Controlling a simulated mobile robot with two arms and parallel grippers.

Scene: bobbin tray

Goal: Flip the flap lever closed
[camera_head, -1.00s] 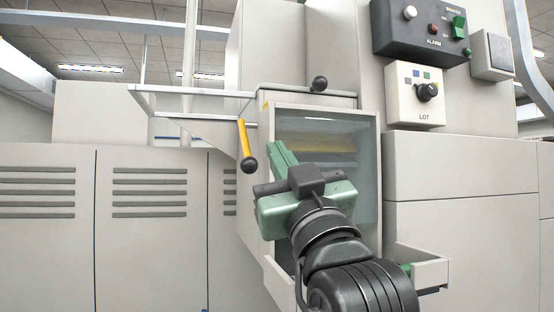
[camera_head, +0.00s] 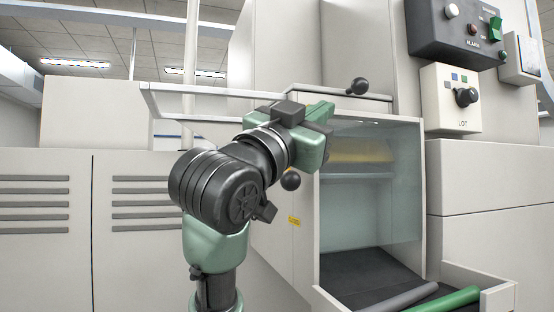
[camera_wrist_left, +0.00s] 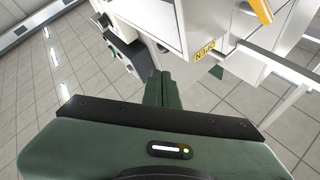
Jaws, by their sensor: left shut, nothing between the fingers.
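The lever's black ball end (camera_head: 291,180) hangs just below my left gripper in the head view; its yellow shaft is hidden there behind the gripper. A yellow bar, apparently this shaft, shows at the top right of the left wrist view (camera_wrist_left: 262,10). My left gripper (camera_head: 322,108) is shut and empty, in front of the upper left of the cabinet opening; its closed fingers also show in the wrist view (camera_wrist_left: 159,88). I cannot tell whether it touches the lever. A black knob (camera_head: 358,86) stands on the ledge above the opening. My right gripper is out of view.
A clear window (camera_head: 370,215) covers the upper opening. Below it, a tray (camera_head: 497,298) holds a green roll (camera_head: 448,301) and a grey roll (camera_head: 405,298). A control box with a LOT dial (camera_head: 450,100) is at right. A pale rail (camera_head: 195,90) extends left.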

